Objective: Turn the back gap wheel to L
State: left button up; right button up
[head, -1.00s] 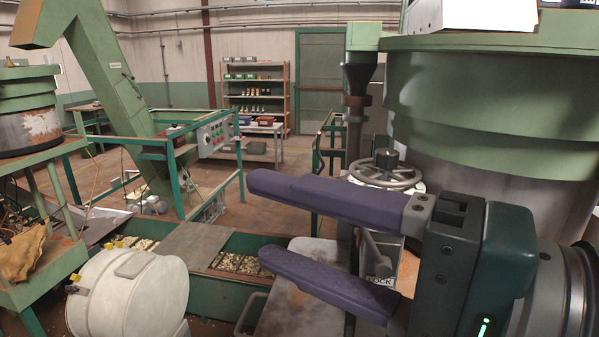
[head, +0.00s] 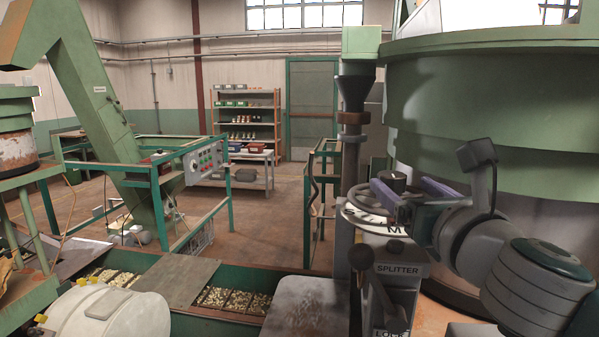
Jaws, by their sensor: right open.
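A grey handwheel (head: 362,193) with a dark hub sits on top of the splitter post, in front of the large green hopper. A white dial (head: 394,229) under it shows an M at its front; other marks are partly covered. My right gripper (head: 408,190) is open at the wheel, its purple fingers spread at the wheel's level, close to the hub. I cannot tell whether the fingers touch the wheel. The gripper and wrist hide the wheel's right side. My left gripper is not in view.
Below the wheel are a plate marked SPLITTER (head: 398,270), a dark-knobbed lever (head: 372,273) and a LOCK label (head: 390,333). The green hopper (head: 490,100) stands close behind on the right. A dark vertical pipe (head: 352,150) rises left of the wheel. A nut trough (head: 235,300) lies lower left.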

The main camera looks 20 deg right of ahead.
aim_at(398, 181)
jog(key=shift+x, duration=1.55)
grip_shut()
